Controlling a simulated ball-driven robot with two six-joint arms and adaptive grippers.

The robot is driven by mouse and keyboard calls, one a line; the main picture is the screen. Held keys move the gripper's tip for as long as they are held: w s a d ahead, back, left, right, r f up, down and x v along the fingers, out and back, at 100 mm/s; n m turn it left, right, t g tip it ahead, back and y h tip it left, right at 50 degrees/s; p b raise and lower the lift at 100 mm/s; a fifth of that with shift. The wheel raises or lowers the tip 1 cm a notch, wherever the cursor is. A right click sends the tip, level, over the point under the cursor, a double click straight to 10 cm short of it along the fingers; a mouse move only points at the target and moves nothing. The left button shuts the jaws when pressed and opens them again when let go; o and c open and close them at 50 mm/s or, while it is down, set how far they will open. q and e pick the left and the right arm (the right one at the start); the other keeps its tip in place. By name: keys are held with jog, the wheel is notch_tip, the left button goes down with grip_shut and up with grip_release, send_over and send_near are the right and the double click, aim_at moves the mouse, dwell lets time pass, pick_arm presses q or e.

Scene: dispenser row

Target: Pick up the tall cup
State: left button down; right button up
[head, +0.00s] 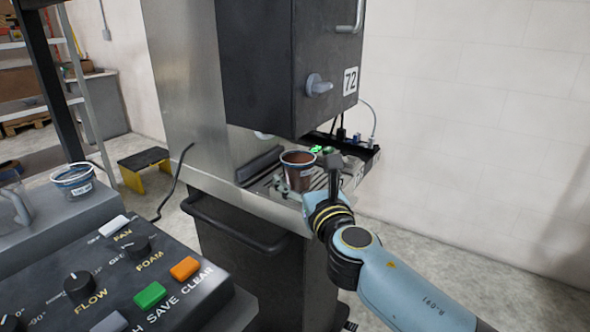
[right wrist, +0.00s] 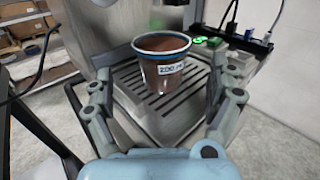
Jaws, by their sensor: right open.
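A cup (head: 298,176) with a blue-banded rim, a white label and brown contents stands upright on the slotted drip tray under the dispenser marked 72. In the right wrist view the same cup (right wrist: 165,78) sits between the two fingers of my right gripper (right wrist: 163,92). The fingers are spread to either side, and a gap shows on each side of the cup. In the head view my right gripper (head: 308,186) is at the cup's near side, partly hiding its lower part. My left gripper is not in view.
The dark dispenser box (head: 290,70) hangs above the drip tray (right wrist: 142,79). A dark ledge with cables and green lights (head: 330,147) lies right of the cup. A control panel (head: 130,270) with knobs and buttons fills the lower left. Open floor lies at right.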

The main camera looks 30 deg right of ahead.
aim_at(294, 158)
jog(key=x, duration=0.7)
jog(key=shift+d+f, duration=0.1)
jog(key=shift+d, duration=0.05)
jog(key=shift+c, duration=0.5)
jog(key=c, duration=1.3)
